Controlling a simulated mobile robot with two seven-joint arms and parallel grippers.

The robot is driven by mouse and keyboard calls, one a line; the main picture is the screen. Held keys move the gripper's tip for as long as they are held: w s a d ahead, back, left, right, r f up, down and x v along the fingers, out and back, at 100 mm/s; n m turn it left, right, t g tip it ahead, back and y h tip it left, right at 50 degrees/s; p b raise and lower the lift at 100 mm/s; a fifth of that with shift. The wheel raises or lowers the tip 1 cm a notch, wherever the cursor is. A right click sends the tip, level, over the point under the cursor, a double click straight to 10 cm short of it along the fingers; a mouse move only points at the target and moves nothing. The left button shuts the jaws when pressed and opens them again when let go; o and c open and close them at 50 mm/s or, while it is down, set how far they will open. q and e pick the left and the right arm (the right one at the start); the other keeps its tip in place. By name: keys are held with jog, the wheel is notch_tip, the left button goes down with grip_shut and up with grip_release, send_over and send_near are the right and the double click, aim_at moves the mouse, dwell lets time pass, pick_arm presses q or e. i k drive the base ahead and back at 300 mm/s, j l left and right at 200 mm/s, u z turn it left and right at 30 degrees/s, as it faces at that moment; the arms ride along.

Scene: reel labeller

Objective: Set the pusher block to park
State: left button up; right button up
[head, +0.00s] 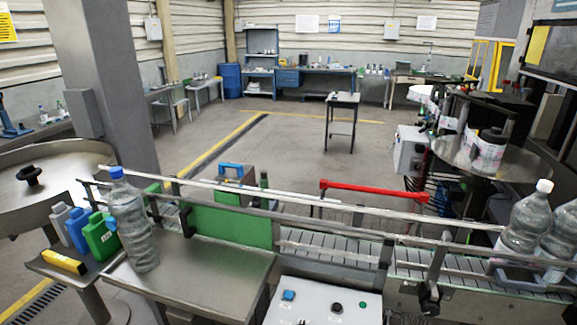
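No part in view is plainly marked as the pusher block, and no park mark can be read. A flat green panel (230,226) stands along the conveyor's near side, behind the steel table. A white control box (322,308) at the bottom middle carries a blue button (288,295), a dark round knob (336,307) and a green button (362,303). Its labels are too small to read. Neither of my grippers shows in the head view.
A slatted conveyor (330,248) with metal guide rails crosses the view. A tall clear bottle (133,225) with a blue cap stands on the steel table (205,275). Small coloured bottles (103,238) stand left of it. Large clear bottles (525,222) stand at the right.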

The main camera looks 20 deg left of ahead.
aim_at(236, 181)
jog(key=u, duration=0.2)
jog(key=i+u, duration=0.25)
jog(key=i, duration=3.15)
jog(key=i+u, duration=0.1)
jog(key=i, duration=0.4)
jog(key=i+l, duration=0.15)
jog(key=i, duration=0.4)
jog(key=i+u, duration=0.15)
jog(key=i, duration=0.35)
jog(key=i+l, duration=0.2)
jog(key=i, duration=0.3)
jog(key=i+u, duration=0.15)
jog(key=u, duration=2.35)
jog(key=i+j+u, duration=0.1)
jog(key=u, duration=0.35)
jog(key=i+j+u, duration=0.1)
jog(key=u, duration=0.35)
jog(key=i+j+u, duration=0.1)
jog(key=u, duration=0.3)
jog(key=i+j+u, duration=0.1)
jog(key=u, duration=0.35)
